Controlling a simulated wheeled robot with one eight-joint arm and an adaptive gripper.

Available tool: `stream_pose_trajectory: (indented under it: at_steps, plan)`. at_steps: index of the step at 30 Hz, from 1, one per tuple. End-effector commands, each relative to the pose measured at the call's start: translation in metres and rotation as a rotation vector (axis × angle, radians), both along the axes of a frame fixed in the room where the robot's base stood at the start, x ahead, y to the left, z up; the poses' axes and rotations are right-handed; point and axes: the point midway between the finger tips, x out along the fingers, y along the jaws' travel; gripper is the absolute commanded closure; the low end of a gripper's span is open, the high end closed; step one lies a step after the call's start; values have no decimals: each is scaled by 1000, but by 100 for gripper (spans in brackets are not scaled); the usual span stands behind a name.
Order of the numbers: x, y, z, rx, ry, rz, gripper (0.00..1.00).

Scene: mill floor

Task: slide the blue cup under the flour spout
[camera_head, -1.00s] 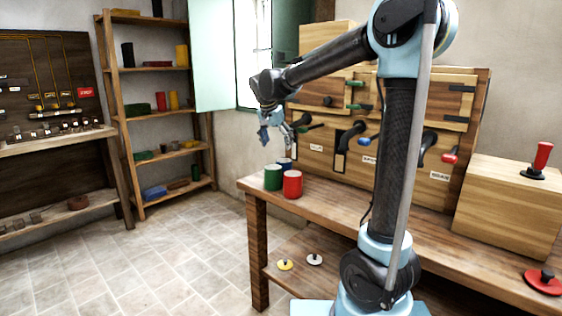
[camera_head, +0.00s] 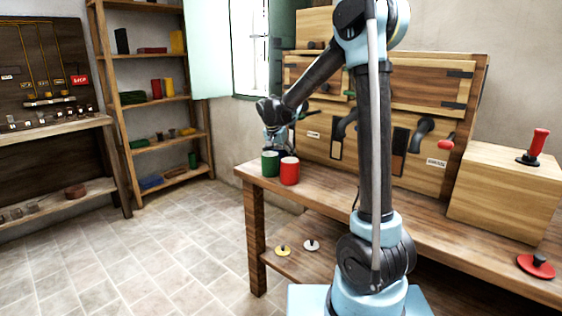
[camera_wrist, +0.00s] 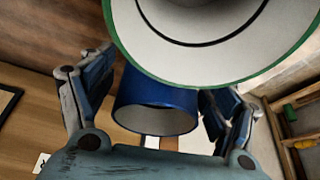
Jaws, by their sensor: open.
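The blue cup (camera_wrist: 157,112) shows in the wrist view between the two fingers of my gripper (camera_wrist: 158,80), which is open; contact with the fingers cannot be told. The green cup (camera_wrist: 150,68) looms large across the top of that view, close to the blue cup. In the head view my gripper (camera_head: 276,141) is low over the bench's left end, behind the green cup (camera_head: 270,164) and red cup (camera_head: 290,173); the blue cup is hidden there. Dark curved spouts (camera_head: 421,133) stick out of the wooden panel; which one is for flour cannot be read.
Shelves (camera_head: 145,106) stand at the left, with clear floor between.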

Motion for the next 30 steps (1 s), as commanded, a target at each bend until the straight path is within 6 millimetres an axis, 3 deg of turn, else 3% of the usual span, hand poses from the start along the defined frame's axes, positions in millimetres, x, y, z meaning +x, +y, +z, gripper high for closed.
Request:
stream_pose_trajectory:
  at_steps: [6, 15, 22, 23, 30]
  plan:
    - [4, -2, -11, 0, 0, 0, 20]
    - [4, -2, -13, 0, 0, 1, 20]
    - [4, -1, -12, 0, 0, 1, 70]
    - [4, -1, -12, 0, 0, 1, 73]
    - [4, -3, -12, 0, 0, 1, 73]
